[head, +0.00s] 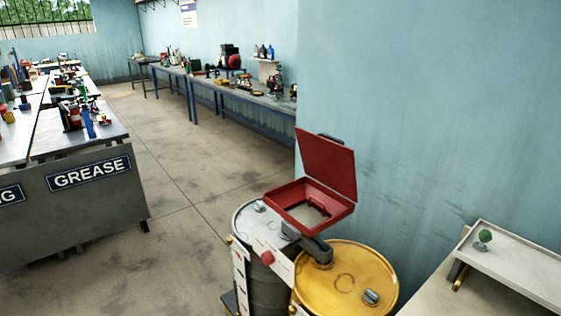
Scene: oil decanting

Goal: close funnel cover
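The red square funnel (309,208) sits on top of the drums, toward the lower middle of the head view. Its red cover (327,163) stands open, raised at the back right edge of the funnel and leaning slightly back. The funnel's pale inside shows. A grey drum (262,225) stands under and left of the funnel, and a yellow drum (345,285) stands to its front right. A dark bracket-like part lies between the funnel and the yellow drum; I cannot tell what it belongs to. Neither of my grippers can be made out in this view.
A blue wall (420,110) rises close behind the cover. A pale bench with a raised tray (515,270) stands at the right. A grey panel marked GREASE (92,174) fronts a workbench at the left. Open concrete floor (165,215) lies left of the drums.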

